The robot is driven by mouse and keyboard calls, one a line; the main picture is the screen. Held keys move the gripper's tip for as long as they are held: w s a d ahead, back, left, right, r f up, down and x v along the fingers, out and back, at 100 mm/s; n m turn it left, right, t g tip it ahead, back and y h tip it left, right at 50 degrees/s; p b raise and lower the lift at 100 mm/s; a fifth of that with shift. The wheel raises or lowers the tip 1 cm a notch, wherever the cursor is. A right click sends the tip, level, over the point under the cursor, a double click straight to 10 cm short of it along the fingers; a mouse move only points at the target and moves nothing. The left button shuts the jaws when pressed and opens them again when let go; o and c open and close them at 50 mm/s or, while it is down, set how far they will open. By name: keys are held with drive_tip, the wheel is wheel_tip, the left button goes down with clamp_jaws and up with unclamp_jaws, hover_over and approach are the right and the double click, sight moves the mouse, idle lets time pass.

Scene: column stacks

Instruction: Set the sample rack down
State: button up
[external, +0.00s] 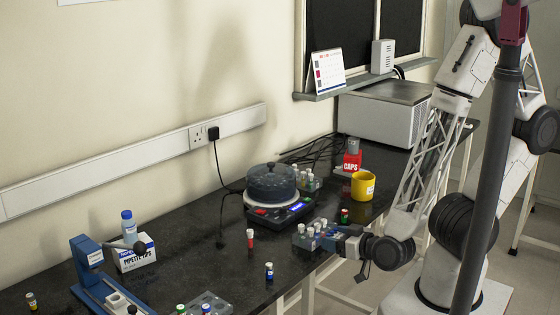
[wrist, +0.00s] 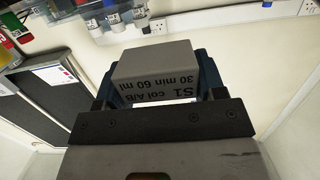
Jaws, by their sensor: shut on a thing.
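The sample rack (external: 306,241), a clear-grey holder with several white-capped vials, is at the front edge of the dark bench in the external view. My gripper (external: 335,240) reaches it from the right, and its blue fingers are shut on the rack's right end. In the wrist view, a grey block (wrist: 155,62) sits between the blue fingers. It carries upside-down print reading S1, col A/B, 30 min 60 ml. The rack's underside is hidden, so I cannot tell whether it touches the bench.
A stirrer-like device (external: 292,212) with a dark round vessel (external: 271,183) stands just behind-left of the rack.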

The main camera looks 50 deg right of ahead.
drive_tip(key=shift+y, duration=0.3)
drive_tip(key=w+a+r, duration=0.1)
drive_tip(key=w, duration=0.4)
drive_tip(key=w+a+r, duration=0.2)
drive_tip(key=w, duration=0.3)
drive_tip(key=w+a+r, duration=0.2)
drive_tip(key=w, duration=0.3)
drive_tip(key=shift+a, duration=0.25)
drive_tip(key=shift+n, duration=0.3)
drive_tip(key=w+d+r, duration=0.3)
drive_tip(key=w, duration=0.7)
drive_tip(key=w+d+r, duration=0.4)
drive_tip(key=w, duration=0.6)
drive_tip(key=w+d+r, duration=0.4)
drive_tip(key=w, duration=0.6)
drive_tip(key=shift+w+d+r, duration=0.1)
drive_tip(key=shift+w+d, duration=0.05)
drive_tip(key=shift+d, duration=0.05)
drive_tip(key=w+d+r, duration=0.2)
drive_tip(key=w+d, duration=0.3)
drive_tip(key=d, duration=0.2)
drive_tip(key=w+d+r, duration=0.2)
drive_tip(key=w+d, duration=0.3)
drive_tip(key=d, duration=0.2)
drive_tip(key=shift+r, duration=0.3)
drive_tip(key=shift+w, duration=0.1)
drive_tip(key=shift+a, duration=0.15)
